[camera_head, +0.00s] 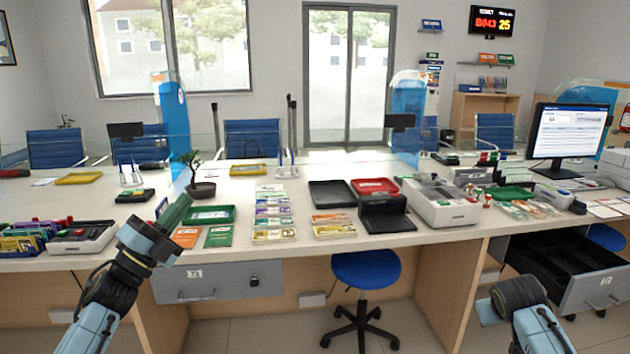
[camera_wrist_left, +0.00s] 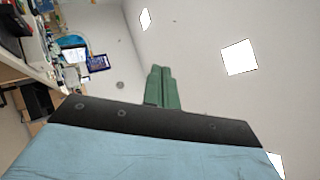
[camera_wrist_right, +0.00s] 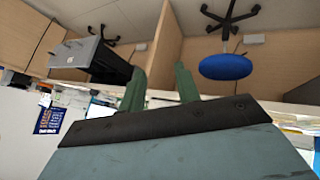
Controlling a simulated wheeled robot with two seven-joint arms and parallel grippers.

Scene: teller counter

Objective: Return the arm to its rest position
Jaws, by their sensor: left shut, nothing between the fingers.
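My left gripper (camera_head: 178,209) is raised in front of the counter's left part, near the edge, with its green fingers pointing up and to the right. In the left wrist view its fingers (camera_wrist_left: 163,86) are together with nothing between them. My right arm (camera_head: 535,318) comes in at the lower right of the head view, in front of and below the counter; its fingers do not show clearly there. In the right wrist view my right gripper (camera_wrist_right: 160,86) has its green fingers apart, with nothing seen held between them.
The counter (camera_head: 350,239) carries a potted plant (camera_head: 199,182), a green tray (camera_head: 209,215), banknote stacks, black trays and a cash machine (camera_head: 440,203). An open drawer (camera_head: 590,281) sticks out at the right, near my right arm. A blue stool (camera_head: 366,268) stands in front of the counter.

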